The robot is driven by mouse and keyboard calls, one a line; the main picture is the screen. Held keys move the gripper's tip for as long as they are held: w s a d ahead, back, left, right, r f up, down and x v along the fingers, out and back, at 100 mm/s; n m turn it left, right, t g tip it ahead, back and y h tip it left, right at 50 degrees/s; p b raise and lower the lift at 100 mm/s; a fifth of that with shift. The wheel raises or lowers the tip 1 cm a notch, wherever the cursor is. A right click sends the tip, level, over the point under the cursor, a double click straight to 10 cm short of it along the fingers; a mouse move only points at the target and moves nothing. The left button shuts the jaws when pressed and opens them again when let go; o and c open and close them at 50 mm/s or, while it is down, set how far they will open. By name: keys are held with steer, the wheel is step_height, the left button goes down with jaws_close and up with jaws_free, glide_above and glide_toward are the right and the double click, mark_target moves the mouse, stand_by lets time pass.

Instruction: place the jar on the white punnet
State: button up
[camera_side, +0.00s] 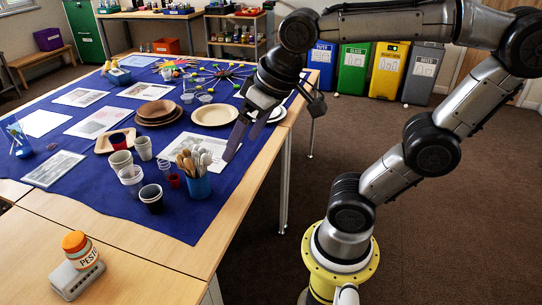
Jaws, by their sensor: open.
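The jar (84,256) has an orange lid and a label with letters that start "PEST". It is at the lower left and leans a little to the left. A pale grey-white, low container (68,284), which looks like the white punnet, is directly under or just in front of the jar. The jar appears to rest on it, but its base contact is hard to make out. My gripper (236,134) is open and empty above the right part of the blue cloth, far from the jar, with its fingers pointing down and left.
A blue cup of wooden spoons (198,186), several cups (120,162), brown bowls (156,110) and a cream plate (214,115) stand on the blue cloth (100,205). Bare wood (150,250) is clear right of the jar. Recycling bins (354,68) stand at the back.

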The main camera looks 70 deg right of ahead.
steer(key=s+f+n, duration=0.2)
steer(key=s+f, duration=0.1)
steer(key=s, duration=0.2)
steer(key=shift+d+f+t, duration=0.3)
steer(key=shift+f, duration=0.1)
